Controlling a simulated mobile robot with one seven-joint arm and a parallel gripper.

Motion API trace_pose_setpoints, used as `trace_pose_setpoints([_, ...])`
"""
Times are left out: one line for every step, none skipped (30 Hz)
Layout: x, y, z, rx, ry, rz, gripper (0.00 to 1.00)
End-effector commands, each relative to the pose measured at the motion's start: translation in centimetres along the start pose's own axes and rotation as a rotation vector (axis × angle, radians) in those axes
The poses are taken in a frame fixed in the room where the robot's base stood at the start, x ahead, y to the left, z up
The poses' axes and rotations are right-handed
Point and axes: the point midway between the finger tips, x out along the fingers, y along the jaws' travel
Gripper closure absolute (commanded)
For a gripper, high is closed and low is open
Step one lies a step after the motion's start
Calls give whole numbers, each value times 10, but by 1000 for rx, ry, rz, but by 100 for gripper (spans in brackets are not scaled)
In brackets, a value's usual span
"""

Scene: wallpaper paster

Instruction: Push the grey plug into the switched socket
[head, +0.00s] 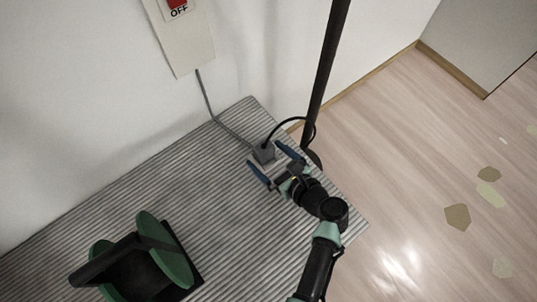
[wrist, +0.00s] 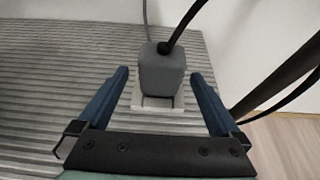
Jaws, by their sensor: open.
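The grey plug (head: 264,151) stands upright near the far right edge of the ribbed table, with a black cord leaving its top. In the wrist view the plug (wrist: 163,72) is over a pale socket plate (wrist: 144,101). Dark marks show at its foot; I cannot tell whether it is fully seated. My gripper (head: 267,157) is open, its two blue fingers on either side of the plug, with a gap visible on both sides. A wall box (head: 190,45) with a red switch (head: 176,4) marked OFF hangs above; a grey cable runs from it to the socket.
A dark pole (head: 325,85) rises just beyond the plug, and the black cord loops toward it. A green-and-black reel-like object (head: 165,255) stands at the table's front left. The ribbed tabletop (head: 200,175) between is clear. The wall is close behind.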

Motion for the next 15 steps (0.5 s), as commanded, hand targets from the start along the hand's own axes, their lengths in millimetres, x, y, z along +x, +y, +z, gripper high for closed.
trace_pose_setpoints([0, 0, 1, 0, 0, 0, 0])
trace_pose_setpoints([-1, 0, 2, 0, 0, 0, 0])
trace_pose_setpoints([-1, 0, 3, 0, 0, 0, 0])
trace_pose_setpoints([-2, 0, 5, 0, 0, 0, 0])
trace_pose_setpoints([-3, 0, 6, 0, 0, 0, 0])
trace_pose_setpoints([-4, 0, 8, 0, 0, 0, 0])
trace_pose_setpoints([-4, 0, 10, 0, 0, 0, 0])
trace_pose_setpoints([-5, 0, 12, 0, 0, 0, 0])
trace_pose_setpoints([-6, 0, 14, 0, 0, 0, 0])
trace_pose_setpoints([-6, 0, 16, 0, 0, 0, 0])
trace_pose_setpoints([-7, 0, 17, 0, 0, 0, 0])
trace_pose_setpoints([-8, 0, 19, 0, 0, 0, 0])
trace_pose_setpoints([-9, 0, 21, 0, 0, 0, 0])
trace_pose_setpoints([-9, 0, 22, 0, 0, 0, 0])
trace_pose_setpoints([-10, 0, 24, 0, 0, 0, 0])
